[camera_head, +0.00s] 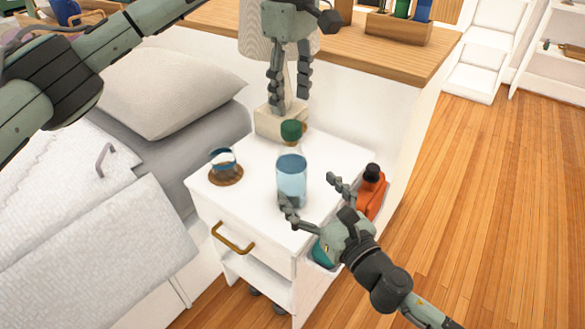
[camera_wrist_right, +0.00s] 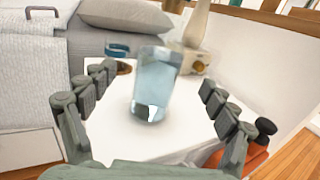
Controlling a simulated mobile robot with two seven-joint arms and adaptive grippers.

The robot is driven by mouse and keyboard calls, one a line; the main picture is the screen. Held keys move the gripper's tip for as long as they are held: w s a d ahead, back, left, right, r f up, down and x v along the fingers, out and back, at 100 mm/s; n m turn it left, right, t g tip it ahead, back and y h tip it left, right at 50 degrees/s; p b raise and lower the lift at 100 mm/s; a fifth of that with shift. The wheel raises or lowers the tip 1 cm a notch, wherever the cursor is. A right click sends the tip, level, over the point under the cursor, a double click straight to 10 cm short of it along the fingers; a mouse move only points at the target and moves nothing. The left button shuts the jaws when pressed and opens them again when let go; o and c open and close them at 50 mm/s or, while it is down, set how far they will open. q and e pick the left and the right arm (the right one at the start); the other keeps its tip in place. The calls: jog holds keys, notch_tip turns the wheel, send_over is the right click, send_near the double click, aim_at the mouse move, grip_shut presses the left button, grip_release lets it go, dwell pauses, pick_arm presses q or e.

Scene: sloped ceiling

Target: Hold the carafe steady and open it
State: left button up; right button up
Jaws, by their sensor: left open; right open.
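The carafe (camera_head: 291,182), a blue see-through vessel, stands upright on the white bedside cabinet (camera_head: 335,160). My right gripper (camera_head: 310,190) is open at the carafe's near right side. In the right wrist view the carafe (camera_wrist_right: 155,88) appears between the spread fingers, with gaps on both sides; no green stopper is clear there.
A small blue glass (camera_head: 224,157) stands on a brown coaster (camera_head: 226,177) left of the carafe. A lamp base (camera_head: 268,122) stands behind. An orange bottle (camera_head: 371,190) is beside the cabinet's right side. A bed with a pillow (camera_head: 165,88) is at the left.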

aim_at(291, 168)
pick_arm(q)
jog(key=shift+s, duration=0.1)
pick_arm(e)
jog(key=x, duration=0.7)
jog(key=shift+w+a+r, duration=0.1)
jog(key=shift+w+a, duration=0.05)
jog(key=shift+w, duration=0.1)
jog(key=c, duration=1.7)
pick_arm(q)
jog(key=shift+o, duration=1)
pick_arm(e)
jog(key=shift+c, duration=0.5)
